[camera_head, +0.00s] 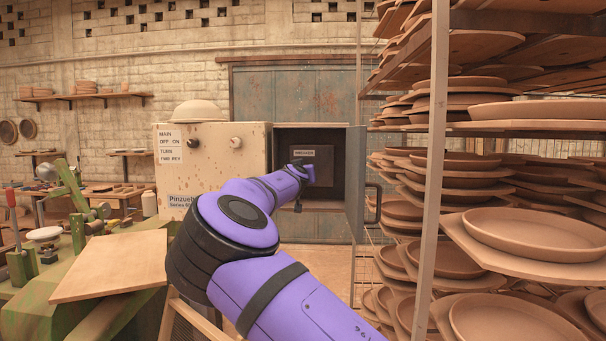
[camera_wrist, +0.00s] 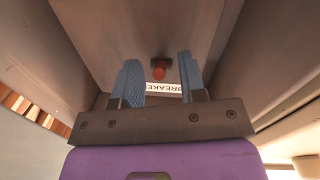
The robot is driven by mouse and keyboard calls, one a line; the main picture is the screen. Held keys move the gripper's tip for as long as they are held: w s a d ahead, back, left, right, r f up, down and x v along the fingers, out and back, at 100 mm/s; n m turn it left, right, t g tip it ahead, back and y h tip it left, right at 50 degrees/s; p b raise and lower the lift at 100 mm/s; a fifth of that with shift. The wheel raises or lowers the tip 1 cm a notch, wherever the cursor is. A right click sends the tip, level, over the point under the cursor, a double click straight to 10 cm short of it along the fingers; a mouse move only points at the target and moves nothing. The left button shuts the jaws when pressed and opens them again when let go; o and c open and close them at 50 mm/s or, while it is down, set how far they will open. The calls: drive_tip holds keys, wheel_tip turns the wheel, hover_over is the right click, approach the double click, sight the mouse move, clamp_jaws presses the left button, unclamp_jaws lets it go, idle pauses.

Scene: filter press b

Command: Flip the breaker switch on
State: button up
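The breaker switch (camera_wrist: 159,71) is a small red-orange knob on a dark mount at the back of a grey metal box. A white label (camera_wrist: 163,88) reading "BREAKE…" is beside it, partly hidden by my gripper. My gripper (camera_wrist: 158,62) is open, with its two blue fingers apart and nothing held between them. In the wrist view the switch shows in the gap between the fingers; I cannot tell whether they touch it. In the head view my gripper (camera_head: 303,168) is at the opening of the box (camera_head: 336,150), and the switch cannot be made out.
The box's door (camera_head: 356,180) stands open on the right. A panel with knobs and labels (camera_head: 203,160) adjoins on the left. A tall rack with clay plates (camera_head: 436,90) stands close on the right. A green workbench with a board (camera_head: 115,265) is at the left.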

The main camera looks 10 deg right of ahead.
drive_tip(key=shift+c, duration=0.5)
clamp_jaws()
drive_tip(key=shift+r+g, duration=0.15)
drive_tip(key=shift+g, duration=0.15)
wheel_tip(320, 180, up, 2)
drive_tip(key=g+y, duration=0.2)
drive_tip(key=g, duration=0.3)
drive_tip(key=shift+d, duration=0.15)
drive_tip(key=g, duration=0.2)
drive_tip(key=r+g+y, duration=0.1)
drive_tip(key=g, duration=0.1)
drive_tip(key=shift+w+r+n+y, duration=0.1)
drive_tip(key=shift+w+n+y, duration=0.1)
drive_tip(key=shift+n+y, duration=0.1)
drive_tip(key=shift+g, duration=0.6)
